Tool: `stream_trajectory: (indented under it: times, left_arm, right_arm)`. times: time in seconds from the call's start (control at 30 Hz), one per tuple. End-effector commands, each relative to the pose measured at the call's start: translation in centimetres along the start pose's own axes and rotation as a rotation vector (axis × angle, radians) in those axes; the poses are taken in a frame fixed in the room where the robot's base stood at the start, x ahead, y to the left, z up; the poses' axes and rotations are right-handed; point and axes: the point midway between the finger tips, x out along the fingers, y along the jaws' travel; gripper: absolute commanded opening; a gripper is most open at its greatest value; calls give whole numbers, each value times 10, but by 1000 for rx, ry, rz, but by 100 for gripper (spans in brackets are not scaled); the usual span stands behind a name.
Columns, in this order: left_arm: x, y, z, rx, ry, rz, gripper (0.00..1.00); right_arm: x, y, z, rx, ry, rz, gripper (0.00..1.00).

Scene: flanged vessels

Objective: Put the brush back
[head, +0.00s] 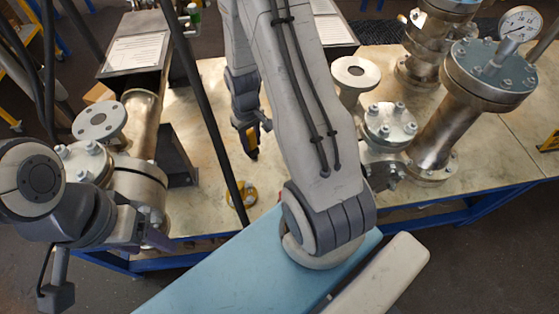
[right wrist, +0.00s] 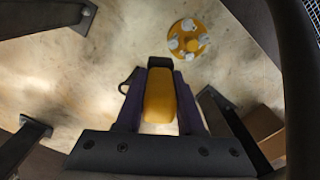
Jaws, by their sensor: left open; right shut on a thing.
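My right gripper (right wrist: 158,110) is shut on a yellow block with a dark end, which I take to be the brush (right wrist: 158,95). In the head view the right gripper (head: 247,122) points down over the table, with a bit of yellow and black at its tip. The bristles are hidden. My left gripper (head: 155,236) is at the lower left, in front of the left flanged vessel (head: 140,185), and is open. No holder for the brush can be made out.
A yellow disc with pale bolts (right wrist: 187,38) lies on the metal-topped table (head: 205,200). Flanged vessels (head: 440,130) with a gauge (head: 520,24) stand at the right. A sheet on a dark stand (head: 138,50) is at the back left. The table's middle is mostly clear.

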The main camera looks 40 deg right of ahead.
Motion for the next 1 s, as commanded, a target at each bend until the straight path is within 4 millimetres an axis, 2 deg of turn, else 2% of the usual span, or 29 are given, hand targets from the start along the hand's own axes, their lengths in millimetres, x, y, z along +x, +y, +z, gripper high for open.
stream_trajectory:
  times: [0.03,0.2,0.3,0.53,0.77,1.0]
  left_arm:
    - [34,-2,2,0,0,0,64]
    - [78,-6,4,1,0,0,64]
    - [95,-7,5,1,0,0,64]
    - [109,-8,5,1,1,0,64]
    - [118,-9,6,1,1,0,64]
    - [143,-10,7,1,1,0,64]
  right_arm:
    - [32,15,2,11,1,0,0]
    - [71,56,12,17,2,1,0]
    - [85,73,19,19,2,1,0]
    - [97,91,27,19,1,1,0]
    - [107,91,27,18,0,0,0]
    - [133,91,27,17,0,0,0]
